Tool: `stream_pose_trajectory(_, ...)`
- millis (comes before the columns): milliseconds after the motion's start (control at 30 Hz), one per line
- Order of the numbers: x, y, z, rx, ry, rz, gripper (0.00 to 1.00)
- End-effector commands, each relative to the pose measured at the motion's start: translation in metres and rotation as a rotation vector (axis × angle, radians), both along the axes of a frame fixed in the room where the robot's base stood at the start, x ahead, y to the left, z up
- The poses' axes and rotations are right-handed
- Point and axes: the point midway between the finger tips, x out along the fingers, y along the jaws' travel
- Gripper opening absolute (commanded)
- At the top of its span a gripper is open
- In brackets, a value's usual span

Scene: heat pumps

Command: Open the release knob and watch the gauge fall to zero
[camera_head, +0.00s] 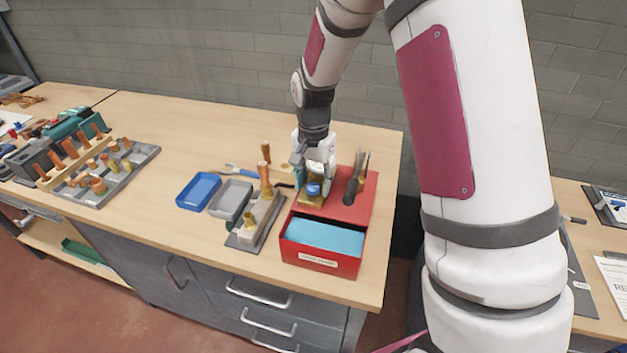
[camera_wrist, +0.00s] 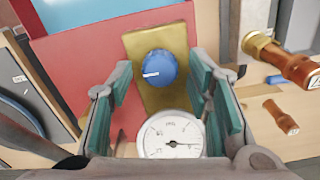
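The blue release knob (camera_wrist: 157,68) sits on a brass block (camera_wrist: 165,100) and carries a white mark pointing left. It also shows in the head view (camera_head: 313,190), at the red pump box (camera_head: 362,212). The round white gauge (camera_wrist: 168,134) is just below the knob in the wrist view. Its dark needle points to the right; its figures are too small to read. My gripper (camera_wrist: 159,72) is open, with one teal-padded finger on each side of the knob and gaps between. In the head view my gripper (camera_head: 314,168) is above the knob.
A light-blue lined drawer (camera_head: 322,236) sticks out of the red box. A grey stand with brass fittings (camera_head: 258,220), a grey tray (camera_head: 231,199) and a blue tray (camera_head: 198,191) are to its left. A copper-coloured fitting (camera_wrist: 283,62) is right of my gripper.

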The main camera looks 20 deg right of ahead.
Motion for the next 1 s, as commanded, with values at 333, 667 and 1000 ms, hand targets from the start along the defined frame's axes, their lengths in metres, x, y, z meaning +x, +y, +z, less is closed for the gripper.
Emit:
stream_pose_trajectory(333,0.0001,-0.0001,0.0003,0.0,0.0,0.002,0.0)
stream_pose_trajectory(667,0.0004,0.0,0.0004,0.0,0.0,0.1,0.0)
stream_pose_trajectory(1000,0.0011,0.0006,0.0006,0.0,-0.001,0.383,0.0)
